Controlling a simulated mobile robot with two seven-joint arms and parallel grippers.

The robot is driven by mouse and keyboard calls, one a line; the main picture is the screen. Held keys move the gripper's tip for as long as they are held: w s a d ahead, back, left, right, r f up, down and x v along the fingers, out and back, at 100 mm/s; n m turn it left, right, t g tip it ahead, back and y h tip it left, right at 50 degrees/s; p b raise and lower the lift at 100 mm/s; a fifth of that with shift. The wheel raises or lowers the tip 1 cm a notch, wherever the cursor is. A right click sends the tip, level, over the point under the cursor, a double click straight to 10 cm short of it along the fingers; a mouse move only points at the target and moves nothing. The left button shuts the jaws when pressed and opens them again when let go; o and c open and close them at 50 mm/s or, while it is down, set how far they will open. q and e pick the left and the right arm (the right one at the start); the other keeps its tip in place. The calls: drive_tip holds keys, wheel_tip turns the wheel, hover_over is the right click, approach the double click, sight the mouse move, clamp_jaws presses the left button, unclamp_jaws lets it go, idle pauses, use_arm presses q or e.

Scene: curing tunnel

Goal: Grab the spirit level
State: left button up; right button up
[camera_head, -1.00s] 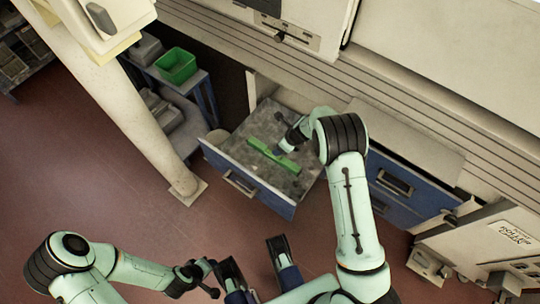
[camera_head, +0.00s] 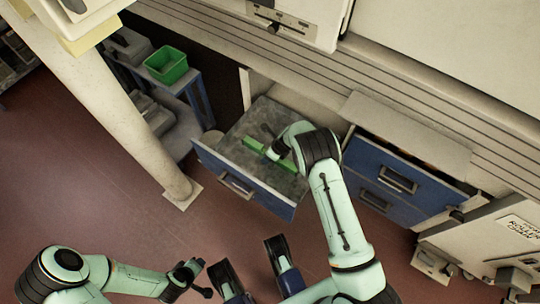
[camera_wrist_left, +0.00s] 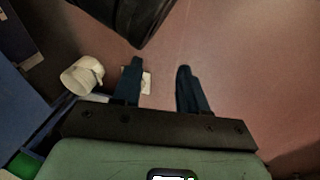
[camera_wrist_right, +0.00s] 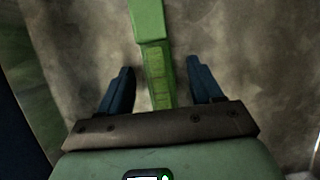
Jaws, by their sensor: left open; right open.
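The spirit level is a green bar (camera_head: 254,144) lying in the open drawer. My right gripper (camera_head: 268,142) is over its middle and partly hides it in the head view. In the right wrist view the level (camera_wrist_right: 150,25) runs lengthwise between the two open fingers of my right gripper (camera_wrist_right: 158,85), with a gap on each side. I cannot tell how far the fingertips are above the drawer floor. My left gripper (camera_head: 197,278) is open and empty over the floor, away from the drawer; its fingers also show in the left wrist view (camera_wrist_left: 160,78).
The open drawer (camera_head: 235,180) has a blue front and a bare grey floor. Closed blue drawers (camera_head: 395,180) stand to its right. A pale post (camera_head: 150,135) and a shelf with a green bin (camera_head: 166,66) are to its left. The red floor in front is clear.

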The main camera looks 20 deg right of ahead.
drive_tip(key=shift+r, duration=0.1)
clamp_jaws()
drive_tip(key=shift+r, duration=0.1)
